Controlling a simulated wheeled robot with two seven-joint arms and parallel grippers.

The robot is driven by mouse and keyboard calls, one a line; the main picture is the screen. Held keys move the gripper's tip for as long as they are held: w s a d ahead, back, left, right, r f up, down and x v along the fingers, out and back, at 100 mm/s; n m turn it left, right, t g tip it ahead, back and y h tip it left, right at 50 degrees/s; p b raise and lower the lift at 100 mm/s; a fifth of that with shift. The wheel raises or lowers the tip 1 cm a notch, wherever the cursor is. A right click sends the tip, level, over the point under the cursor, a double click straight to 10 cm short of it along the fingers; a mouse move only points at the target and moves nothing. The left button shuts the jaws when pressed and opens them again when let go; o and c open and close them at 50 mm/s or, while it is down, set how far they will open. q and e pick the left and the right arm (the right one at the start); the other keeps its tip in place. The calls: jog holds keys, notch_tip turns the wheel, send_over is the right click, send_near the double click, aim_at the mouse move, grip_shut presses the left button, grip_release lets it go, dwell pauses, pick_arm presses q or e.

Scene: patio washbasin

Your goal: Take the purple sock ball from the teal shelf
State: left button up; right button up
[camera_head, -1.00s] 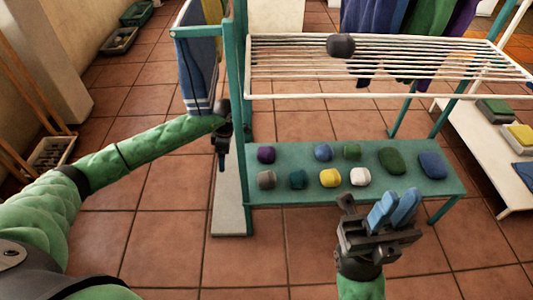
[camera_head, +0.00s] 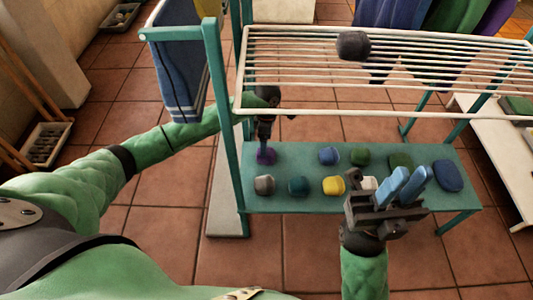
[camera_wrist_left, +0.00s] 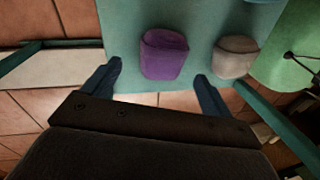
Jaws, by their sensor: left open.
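The purple sock ball (camera_head: 266,156) sits at the back left of the teal shelf (camera_head: 300,203), partly hidden by my left gripper (camera_head: 264,146) in the head view. My left gripper reaches in just above it, under the white rack. In the left wrist view the purple sock ball (camera_wrist_left: 163,54) shows ahead, between the lines of the two fingers of my open, empty left gripper (camera_wrist_left: 158,72). The fingers do not grip it. My right gripper (camera_head: 412,180) is in front of the shelf's right part, its blue fingers a little apart, with nothing seen between them.
A grey ball (camera_head: 264,184) lies in front of the purple one; it shows right of it in the wrist view. Several other coloured sock balls fill the shelf. The white wire rack (camera_head: 300,70), holding a dark ball (camera_head: 353,45), and the teal post (camera_head: 222,120) bound the left arm.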

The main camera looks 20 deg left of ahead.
pick_arm(q)
jog(key=f, duration=0.2)
jog(key=s+f+b, duration=0.1)
jog(key=f, duration=0.2)
jog(key=shift+s+d+f, duration=0.1)
jog(key=shift+s+f, duration=0.05)
jog(key=shift+f, duration=0.15)
jog(key=c, duration=1.1)
jog(key=shift+o, duration=0.2)
jog(key=shift+r, duration=0.15)
